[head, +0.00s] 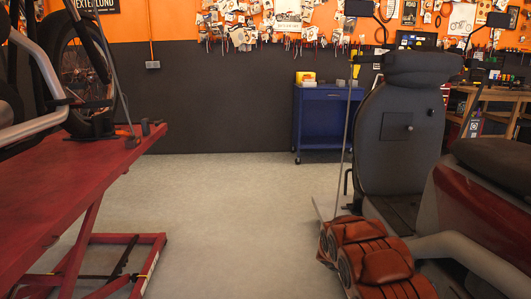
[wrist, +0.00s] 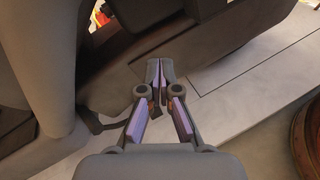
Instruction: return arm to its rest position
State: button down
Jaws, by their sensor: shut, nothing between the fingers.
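My gripper (wrist: 158,76) shows in the wrist view, with its grey fingertips together and nothing between them. The inner pads of its fingers look purple. Large grey surfaces lie beyond it at the upper right and left, and I cannot tell how far it is from them. In the head view I see no gripper.
A red motorcycle lift (head: 75,180) with a wheel (head: 85,75) stands at the left. A grey seat-like body (head: 400,130) and orange-brown ribbed parts (head: 385,270) stand at the right. A blue cart (head: 321,120) is by the back wall. Floor (head: 235,220) between is clear.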

jog(key=s+a+r+m+g+y+p, duration=0.1)
jog(key=s+a+r+m+y+p, duration=0.25)
jog(key=s+r+p, duration=0.45)
jog(key=s+a+r+m+y+p, duration=0.3)
jog(key=s+a+r, duration=0.2)
jog(key=s+r, duration=0.65)
jog(key=s+a+r+m+t+y+p, duration=0.2)
jog(key=s+a+r+m+y+p, duration=0.3)
jog(key=s+a+r+p, duration=0.9)
jog(key=s+a+r+y, duration=0.3)
jog(key=a, duration=0.3)
jog(key=shift+s+r+t, duration=0.15)
jog(key=shift+s+t, duration=0.05)
jog(key=shift+t, duration=0.2)
jog(key=shift+d, duration=0.1)
